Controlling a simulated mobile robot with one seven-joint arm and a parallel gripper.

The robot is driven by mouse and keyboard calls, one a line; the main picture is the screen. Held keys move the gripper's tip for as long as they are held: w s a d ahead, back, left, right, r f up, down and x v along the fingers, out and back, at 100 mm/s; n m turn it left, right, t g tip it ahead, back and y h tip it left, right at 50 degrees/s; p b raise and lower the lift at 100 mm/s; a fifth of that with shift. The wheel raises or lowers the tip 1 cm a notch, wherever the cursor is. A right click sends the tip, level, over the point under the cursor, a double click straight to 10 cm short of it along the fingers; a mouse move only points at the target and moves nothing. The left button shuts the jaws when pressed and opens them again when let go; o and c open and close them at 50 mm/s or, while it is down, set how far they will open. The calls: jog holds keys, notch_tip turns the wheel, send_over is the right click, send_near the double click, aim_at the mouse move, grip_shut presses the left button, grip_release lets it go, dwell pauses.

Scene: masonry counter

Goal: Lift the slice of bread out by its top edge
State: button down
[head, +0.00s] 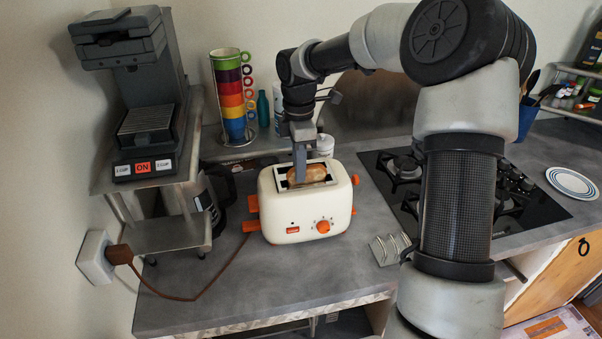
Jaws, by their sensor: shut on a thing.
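A cream toaster (284,213) with orange levers and knobs stands on the grey counter. A browned slice of bread (314,173) shows in the slot area on its top, with its upper part above the slots. My gripper (301,177) points straight down over the toaster and is shut on the slice at its top edge, left of the slice's middle. The fingers cover part of the slice. I cannot tell how far the slice's lower part sits inside the slot.
A stack of coloured cups (232,95) and a coffee machine (145,120) stand at the left. A black hob (470,200) and a small metal rack (390,248) are at the right. A brown cord (190,299) runs from the wall socket.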

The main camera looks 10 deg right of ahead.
notch_tip(320, 180, up, 28)
jog(key=p, duration=0.3)
jog(key=shift+f+p, duration=0.25)
jog(key=shift+p, duration=0.1)
dwell(1.0)
